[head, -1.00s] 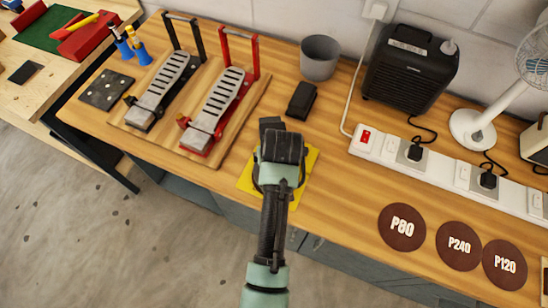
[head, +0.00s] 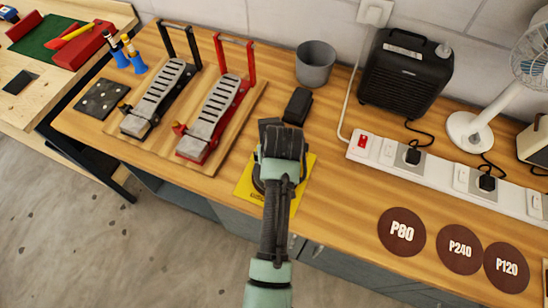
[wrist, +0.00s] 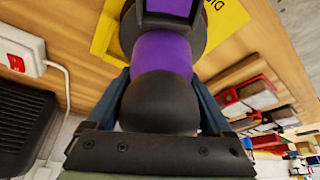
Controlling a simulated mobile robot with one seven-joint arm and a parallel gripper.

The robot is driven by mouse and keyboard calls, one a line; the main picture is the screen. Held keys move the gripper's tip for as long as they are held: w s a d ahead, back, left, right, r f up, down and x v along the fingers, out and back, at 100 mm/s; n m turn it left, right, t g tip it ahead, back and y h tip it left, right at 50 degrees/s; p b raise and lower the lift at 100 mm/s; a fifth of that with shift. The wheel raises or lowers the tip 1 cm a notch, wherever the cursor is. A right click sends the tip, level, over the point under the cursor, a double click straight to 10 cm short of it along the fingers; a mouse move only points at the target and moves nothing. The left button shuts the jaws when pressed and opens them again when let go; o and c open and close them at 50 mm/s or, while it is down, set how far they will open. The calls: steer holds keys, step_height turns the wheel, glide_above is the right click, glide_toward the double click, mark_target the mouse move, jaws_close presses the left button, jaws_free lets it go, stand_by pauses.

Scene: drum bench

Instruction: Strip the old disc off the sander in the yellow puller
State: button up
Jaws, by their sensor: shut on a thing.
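The sander has a purple body (wrist: 162,57) with a rounded black end, seen in the wrist view. My gripper (wrist: 162,98) is shut on it, with one blue finger on each side. In the head view my gripper (head: 282,150) and arm cover most of the sander. The yellow puller (head: 246,192) lies on the bench under the sander; part of its lettered plate also shows in the wrist view (wrist: 232,16). A dark round pad edge shows between the sander and the plate. The old disc is hidden, and I cannot tell whether it is still attached.
Fresh discs marked P80 (head: 401,232), P240 (head: 460,247) and P120 (head: 506,267) lie to the right. A power strip (head: 440,178), black heater (head: 405,75), grey cup (head: 315,64) and black block (head: 298,106) stand behind. Two clamp-like pedals (head: 214,112) are at left.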

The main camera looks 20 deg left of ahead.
steer(key=shift+w+d+f, duration=0.2)
steer(key=shift+w+f, duration=0.25)
steer(key=shift+w, duration=0.2)
stand_by(0.5)
steer(key=shift+w+a+r+p, duration=0.1)
steer(key=shift+w+r+p, duration=0.1)
steer(key=shift+r+p, duration=0.35)
steer(key=shift+w+a+r+p, duration=0.1)
steer(key=shift+w+r+p, duration=0.1)
steer(key=shift+r+p, duration=0.3)
stand_by(1.4)
steer(key=shift+r, duration=0.15)
steer(key=shift+r+p, duration=2.95)
steer(key=shift+p, duration=0.05)
